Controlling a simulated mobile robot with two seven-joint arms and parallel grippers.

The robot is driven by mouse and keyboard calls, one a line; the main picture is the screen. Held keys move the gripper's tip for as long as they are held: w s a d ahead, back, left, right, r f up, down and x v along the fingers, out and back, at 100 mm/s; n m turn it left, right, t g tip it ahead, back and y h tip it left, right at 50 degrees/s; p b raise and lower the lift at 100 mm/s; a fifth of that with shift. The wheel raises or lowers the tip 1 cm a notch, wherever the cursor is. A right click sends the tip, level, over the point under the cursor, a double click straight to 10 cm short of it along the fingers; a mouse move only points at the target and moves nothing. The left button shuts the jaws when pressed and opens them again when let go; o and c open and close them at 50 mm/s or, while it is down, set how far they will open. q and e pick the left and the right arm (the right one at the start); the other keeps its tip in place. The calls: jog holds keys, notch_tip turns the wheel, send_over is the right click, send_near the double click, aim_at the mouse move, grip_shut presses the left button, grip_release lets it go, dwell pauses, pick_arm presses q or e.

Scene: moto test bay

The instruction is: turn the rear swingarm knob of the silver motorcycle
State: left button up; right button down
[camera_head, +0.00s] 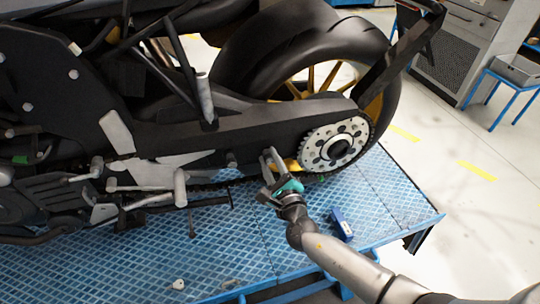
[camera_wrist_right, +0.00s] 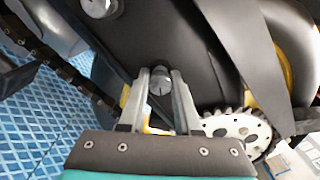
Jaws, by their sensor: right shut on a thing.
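The motorcycle's dark swingarm (camera_head: 255,127) runs back toward the rear wheel (camera_head: 385,62). In the right wrist view, a small round grey knob (camera_wrist_right: 161,83) sits on the swingarm (camera_wrist_right: 165,35) between my fingertips. My right gripper (camera_head: 269,156) reaches the lower side of the swingarm, just left of the toothed silver sprocket (camera_head: 316,143). Its two fingers (camera_wrist_right: 161,88) are shut on the knob, one on each side. In the head view the knob is hidden by the fingers. My left gripper is not in view.
The bike stands on a blue textured platform (camera_head: 385,205). A small blue box (camera_head: 341,224) lies on it near my right arm. Footrests and levers (camera_head: 150,177) stick out left of the gripper. A chain (camera_wrist_right: 55,62) runs close by. A grey cabinet (camera_head: 450,45) stands behind.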

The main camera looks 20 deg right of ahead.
jog(key=shift+n+p, duration=0.85)
jog(key=shift+n, duration=1.35)
jog(key=c, duration=0.6)
grip_release()
jog(key=shift+s, duration=0.1)
jog(key=s, duration=1.5)
jog(key=shift+d, duration=0.25)
